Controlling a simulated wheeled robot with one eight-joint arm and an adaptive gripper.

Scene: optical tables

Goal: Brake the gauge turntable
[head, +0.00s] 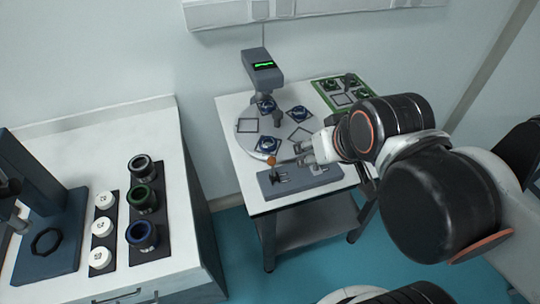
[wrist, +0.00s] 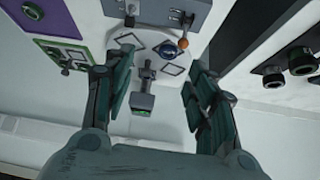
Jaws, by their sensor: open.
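The gauge turntable (head: 247,142), a pale round plate with square outlines and blue-ringed parts, sits on the small white table. It also shows in the wrist view (wrist: 130,38). A grey gauge head (head: 262,66) with a green readout stands behind it and shows in the wrist view (wrist: 143,104). A lever with an orange knob (head: 271,160) stands at the grey block (head: 322,181) in front of the turntable; the knob also shows in the wrist view (wrist: 183,43). My gripper (head: 301,152) is open and empty, right of the knob above the table. Its spread fingers (wrist: 158,95) frame the gauge in the wrist view.
A separate white bench (head: 75,158) on the left holds black, green and blue rings, white caps and a dark stand (head: 58,240). A gap separates the tables.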

